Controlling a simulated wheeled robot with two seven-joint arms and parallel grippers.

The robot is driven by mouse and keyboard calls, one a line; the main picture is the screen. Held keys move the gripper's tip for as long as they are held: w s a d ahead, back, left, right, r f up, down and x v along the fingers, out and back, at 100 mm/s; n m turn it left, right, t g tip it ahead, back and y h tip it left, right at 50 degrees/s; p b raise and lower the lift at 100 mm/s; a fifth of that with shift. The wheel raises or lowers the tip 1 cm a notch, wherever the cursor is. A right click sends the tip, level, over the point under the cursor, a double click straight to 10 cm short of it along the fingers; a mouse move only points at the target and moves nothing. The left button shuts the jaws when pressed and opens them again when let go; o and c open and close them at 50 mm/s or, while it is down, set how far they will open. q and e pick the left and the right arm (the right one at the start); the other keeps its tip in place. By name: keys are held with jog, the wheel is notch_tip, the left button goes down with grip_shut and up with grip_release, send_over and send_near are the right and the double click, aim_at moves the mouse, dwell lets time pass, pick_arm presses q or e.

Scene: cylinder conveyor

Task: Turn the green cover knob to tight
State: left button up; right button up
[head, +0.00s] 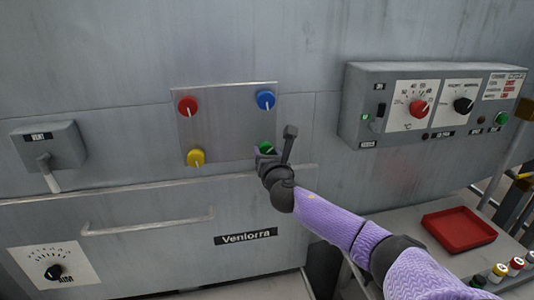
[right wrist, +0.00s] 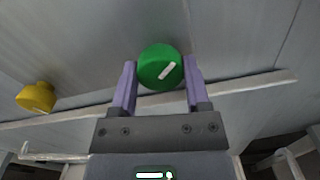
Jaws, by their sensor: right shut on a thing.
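The green cover knob (head: 266,146) is at the lower right of a square metal cover plate (head: 222,123). My right gripper (head: 262,157) reaches it from below right and partly hides it in the head view. In the right wrist view the green knob (right wrist: 154,58) sits between the two purple fingers, with the gripper shut on it. The white mark on its face slants up to the right. My left gripper is not in view.
The plate also carries a red knob (head: 187,106), a blue knob (head: 265,100) and a yellow knob (head: 196,158). A ledge (head: 160,190) runs just below. A control box (head: 435,105) juts out at the right. A red tray (head: 459,229) lies at lower right.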

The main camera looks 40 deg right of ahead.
jog(key=m, duration=0.6)
jog(key=shift+m, duration=0.4)
jog(key=m, duration=0.6)
jog(key=m+p, duration=0.1)
jog(key=m, duration=0.5)
jog(key=shift+m, duration=0.4)
jog(key=m, duration=0.4)
jog(key=shift+f+m+p, duration=0.1)
jog(key=shift+m+p, duration=0.2)
jog(key=shift+m, duration=0.1)
jog(key=o, duration=1.3)
